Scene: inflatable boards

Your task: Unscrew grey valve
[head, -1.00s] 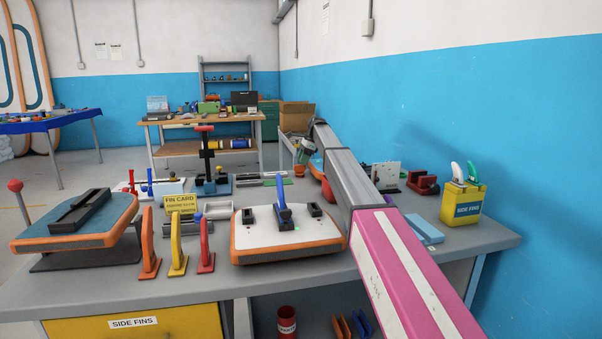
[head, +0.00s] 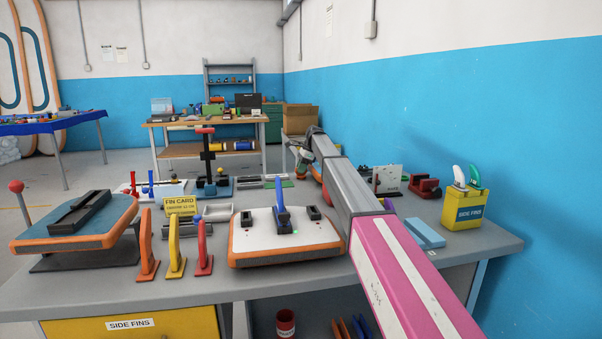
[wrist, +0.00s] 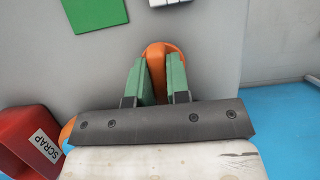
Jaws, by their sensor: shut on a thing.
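In the wrist view my gripper (wrist: 157,75) has its two green fingers close on either side of an orange, rounded piece (wrist: 158,49), which shows between them and past their tips. In the head view my gripper (head: 302,160) is low over the far part of the workbench, beside a board with a blue top and orange rim (head: 316,167) that my arm partly covers. I cannot make out a grey valve in either view; the fingers, palm or arm may hide it.
A red SCRAP container (wrist: 34,142) is at the left of the wrist view, close to my palm. A green sheet (wrist: 94,12) lies on the grey bench (wrist: 215,50).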

